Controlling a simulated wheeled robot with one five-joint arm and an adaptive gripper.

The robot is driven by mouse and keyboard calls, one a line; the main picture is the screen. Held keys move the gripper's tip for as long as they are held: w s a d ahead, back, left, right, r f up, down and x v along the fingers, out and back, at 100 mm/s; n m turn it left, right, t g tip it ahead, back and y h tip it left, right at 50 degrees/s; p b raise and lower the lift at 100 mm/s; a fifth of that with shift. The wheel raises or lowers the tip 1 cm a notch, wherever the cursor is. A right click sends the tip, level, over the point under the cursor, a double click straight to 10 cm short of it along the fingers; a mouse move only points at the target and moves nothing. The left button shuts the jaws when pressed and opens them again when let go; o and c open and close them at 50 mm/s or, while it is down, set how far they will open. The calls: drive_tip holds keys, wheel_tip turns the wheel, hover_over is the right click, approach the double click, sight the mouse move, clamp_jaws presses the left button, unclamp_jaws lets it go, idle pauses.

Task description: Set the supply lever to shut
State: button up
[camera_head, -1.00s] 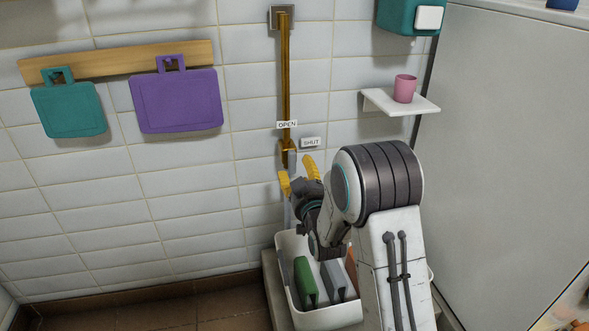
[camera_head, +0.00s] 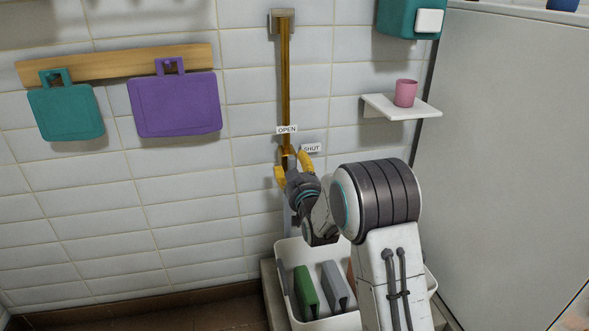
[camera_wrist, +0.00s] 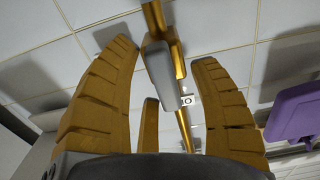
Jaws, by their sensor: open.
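The supply lever is a grey handle (camera_wrist: 163,75) on a brass pipe (camera_head: 286,80) that runs down the tiled wall. In the wrist view the handle lies roughly along the pipe, by a small label only partly readable. The OPEN label (camera_head: 287,129) sits on the pipe and the SHUT label (camera_head: 311,148) is to its right, lower. My gripper (camera_head: 293,168) is at the pipe's lower end, just below the labels. In the wrist view my gripper (camera_wrist: 165,54) is open, its yellow fingers either side of the handle, with gaps. In the head view my gripper mostly hides the handle.
A white bin (camera_head: 283,262) with green and grey items stands below my arm. A small shelf (camera_head: 425,108) with a pink cup (camera_head: 405,93) is right of the pipe. A tall grey panel (camera_head: 500,150) bounds the right. Teal and purple boards (camera_head: 175,103) hang left.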

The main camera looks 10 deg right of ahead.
clamp_jaws()
idle(0.4)
drive_tip(key=shift+n, duration=0.3)
drive_tip(key=n, duration=0.3)
drive_tip(key=shift+r+n, duration=0.15)
drive_tip(key=shift+n, duration=0.15)
drive_tip(key=n, duration=0.4)
drive_tip(key=shift+a+r+n, duration=0.1)
drive_tip(key=shift+a+n, duration=0.05)
drive_tip(key=shift+n, duration=0.15)
drive_tip(key=n, duration=0.4)
drive_tip(key=shift+a+r+n, duration=0.1)
drive_tip(key=shift+n, duration=0.2)
drive_tip(key=shift+a+n, duration=0.1)
drive_tip(key=shift+n, duration=2.1)
